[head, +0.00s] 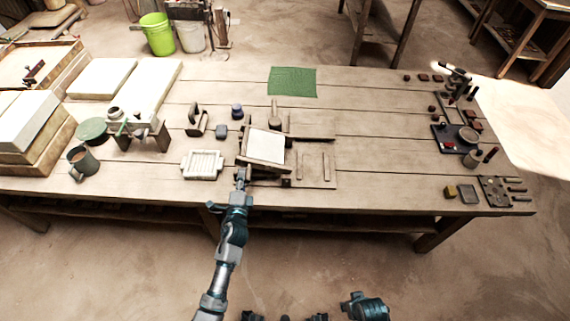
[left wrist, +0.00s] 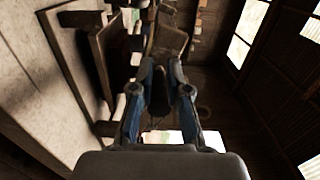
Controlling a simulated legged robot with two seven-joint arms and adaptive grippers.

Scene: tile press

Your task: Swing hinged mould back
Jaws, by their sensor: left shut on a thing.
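The hinged mould (head: 265,147) stands near the middle of the table, a wooden frame with a pale panel. It looks tilted up over the left part of its flat wooden base (head: 328,180). My left gripper (head: 241,178) is at the mould's near left corner, shut on part of it, probably its handle. The gripped part is too small to make out in the head view. In the left wrist view my left gripper's fingers (left wrist: 160,88) reach toward a brownish wooden part (left wrist: 170,38). A part of my right arm (head: 365,306) shows at the bottom edge; its fingertips cannot be made out.
A white ribbed tray (head: 202,165) lies left of the mould. A dark bracket (head: 196,121) and a small blue jar (head: 237,111) stand behind it. A green mat (head: 293,82) lies at the back. Small tools and blocks crowd the right end. The table between is clear.

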